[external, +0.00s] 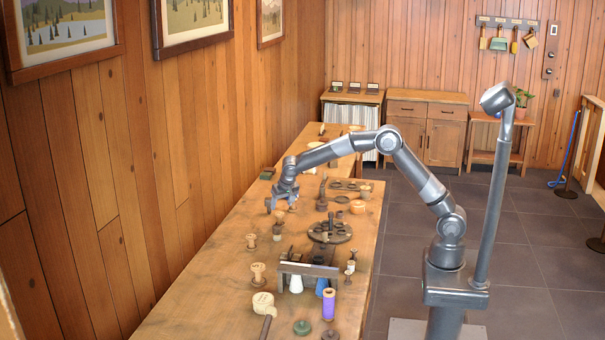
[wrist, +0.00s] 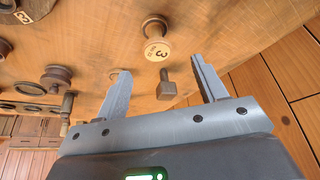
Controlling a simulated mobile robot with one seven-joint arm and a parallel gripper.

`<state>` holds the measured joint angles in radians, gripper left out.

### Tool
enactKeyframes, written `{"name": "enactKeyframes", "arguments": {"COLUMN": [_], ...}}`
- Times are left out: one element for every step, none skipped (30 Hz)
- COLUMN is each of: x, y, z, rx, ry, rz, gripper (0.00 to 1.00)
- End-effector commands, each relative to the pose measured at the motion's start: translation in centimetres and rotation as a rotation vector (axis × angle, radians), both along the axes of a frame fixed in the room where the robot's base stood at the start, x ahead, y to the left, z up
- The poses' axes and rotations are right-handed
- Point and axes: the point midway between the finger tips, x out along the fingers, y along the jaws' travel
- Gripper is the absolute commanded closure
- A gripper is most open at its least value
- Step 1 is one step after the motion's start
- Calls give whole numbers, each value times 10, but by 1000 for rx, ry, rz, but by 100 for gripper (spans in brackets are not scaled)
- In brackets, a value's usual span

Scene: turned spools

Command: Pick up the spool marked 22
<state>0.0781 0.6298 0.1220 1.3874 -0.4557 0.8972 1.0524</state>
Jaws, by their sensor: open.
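My gripper (external: 281,203) is over the far left part of the long wooden table; in the wrist view my gripper (wrist: 161,76) has its fingers spread apart with nothing held. A pale turned spool (wrist: 156,38) lies just beyond the fingertips in that view; its end face bears a dark mark that looks like a 3, with smaller marks I cannot read. A dark piece with a pale label (wrist: 22,17), seemingly reading 22, is cut off at the wrist view's upper left corner. No number is legible on the spools in the external view.
A small brown peg-like piece (wrist: 166,86) shows between the fingers. Darker turned pieces (wrist: 57,78) are at the left. On the table are a round dark rack (external: 330,233), pale spools (external: 258,273) and a purple spool (external: 328,304). The wooden wall borders the table's left side.

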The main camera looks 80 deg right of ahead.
Motion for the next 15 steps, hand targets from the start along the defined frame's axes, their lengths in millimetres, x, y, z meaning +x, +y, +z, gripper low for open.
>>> {"name": "enactKeyframes", "arguments": {"x": [1,2,4,5,6,8,9,10,11,12,12,12,13,13,13], "y": [-2,-4,-6,-7,-9,-11,-12,-12,-13,-14,-14,-15,-15,-16,-18], "z": [-7,-11,-17,-22,-27,-33,-36,-40,-43,-44,-46,-48,-50,-53,-58], "rx": [0,0,0,0,-1,-1,0,0,0,0,-1,-1,0,0,1], "ry": [3,3,3,3,3,3,2,3,1,2,1,1,2,3,4], "rz": [-1,0,0,0,-1,-1,-2,-1,0,1,1,1,1,1,0], "gripper": [35,35,35,35,35,35,35,35,35,35,35,35,35,35,35]}}
